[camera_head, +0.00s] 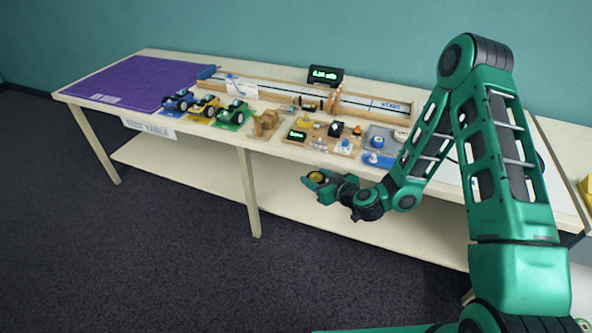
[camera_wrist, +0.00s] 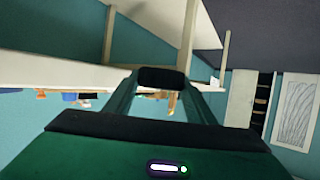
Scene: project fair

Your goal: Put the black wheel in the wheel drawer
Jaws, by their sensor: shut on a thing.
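My gripper (camera_head: 316,182) is in front of the long table, below the level of its top and near its front edge. It is shut on a dark round thing with a yellowish middle, which looks like the black wheel (camera_head: 317,176). In the wrist view the wheel (camera_wrist: 162,79) shows as a black block edge-on between my two green fingers. I cannot make out a wheel drawer in either view.
The long table (camera_head: 170,67) holds a purple mat (camera_head: 130,82), blue, yellow and green toy cars (camera_head: 236,112), a wooden track (camera_head: 280,90) and several small boards. A lower shelf (camera_head: 200,170) runs beneath. Another table with a yellow thing (camera_head: 587,190) stands at far right. The dark floor in front is clear.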

